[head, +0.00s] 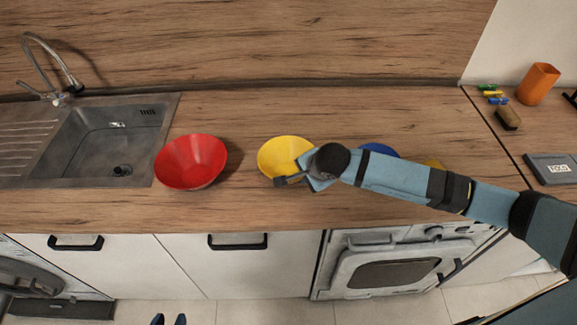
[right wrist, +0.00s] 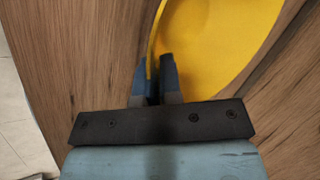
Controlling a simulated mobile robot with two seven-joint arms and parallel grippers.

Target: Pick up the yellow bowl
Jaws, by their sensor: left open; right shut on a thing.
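The yellow bowl (head: 283,153) stands upright on the wooden counter, between the red bowl and the blue thing. My right gripper (head: 286,180) is at its near right rim. In the right wrist view, the two fingers (right wrist: 154,80) are shut on the wall of the yellow bowl (right wrist: 215,45), one on each side of the rim. Whether the bowl is clear of the counter cannot be told.
A red bowl (head: 191,162) stands left of the yellow one, beside the sink (head: 103,135). A blue thing (head: 380,150) and another yellow thing (head: 433,164) are partly hidden behind my right arm. An orange cup (head: 538,84) stands at the far right. The counter behind the bowls is clear.

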